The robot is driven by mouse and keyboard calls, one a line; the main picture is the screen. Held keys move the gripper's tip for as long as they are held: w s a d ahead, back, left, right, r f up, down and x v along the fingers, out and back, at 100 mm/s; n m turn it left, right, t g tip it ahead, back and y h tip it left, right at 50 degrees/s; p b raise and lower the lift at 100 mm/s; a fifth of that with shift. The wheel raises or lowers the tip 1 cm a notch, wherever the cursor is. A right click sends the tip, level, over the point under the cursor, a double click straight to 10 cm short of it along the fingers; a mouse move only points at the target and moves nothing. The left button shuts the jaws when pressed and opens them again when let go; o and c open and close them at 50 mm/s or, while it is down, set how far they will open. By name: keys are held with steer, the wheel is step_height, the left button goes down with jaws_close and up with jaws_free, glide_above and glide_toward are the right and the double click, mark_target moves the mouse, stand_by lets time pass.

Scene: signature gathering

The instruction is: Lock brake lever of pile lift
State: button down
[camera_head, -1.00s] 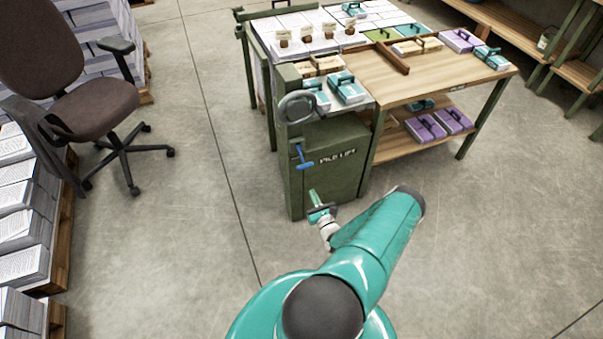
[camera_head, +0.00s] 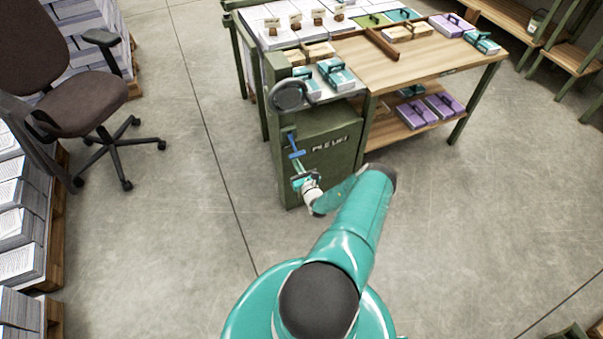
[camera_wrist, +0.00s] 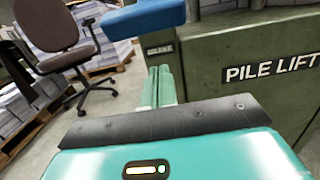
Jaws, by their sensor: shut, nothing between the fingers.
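The pile lift (camera_head: 322,152) is a dark green cabinet with a "PILE LIFT" label, which also fills the right of the wrist view (camera_wrist: 240,90). Its brake lever (camera_head: 296,153) has a blue handle on the front face. In the wrist view the blue handle (camera_wrist: 147,17) is at the top, above a small "BRAKE" plate (camera_wrist: 160,49). My gripper (camera_head: 299,168) is shut and empty, just below the blue handle. In the wrist view its teal fingers (camera_wrist: 158,78) lie together, pointing at the area under the handle. I cannot tell whether they touch it.
A round dark handwheel (camera_head: 289,95) is above the lever. A wooden table (camera_head: 420,60) with boxes joins the lift on the right. An office chair (camera_head: 85,95) and paper stacks (camera_head: 18,215) stand at the left. The floor between is clear.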

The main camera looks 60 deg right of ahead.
mark_target(293, 144)
steer(key=shift+s+a+r, duration=0.15)
steer(key=shift+s+r, duration=0.05)
steer(key=shift+r, duration=0.4)
steer(key=shift+s+a+r, duration=0.15)
steer(key=shift+s+r, duration=0.1)
steer(key=shift+r, duration=0.35)
steer(key=shift+s+a+r, duration=0.15)
steer(key=shift+s+r, duration=0.05)
steer(key=shift+r, duration=0.4)
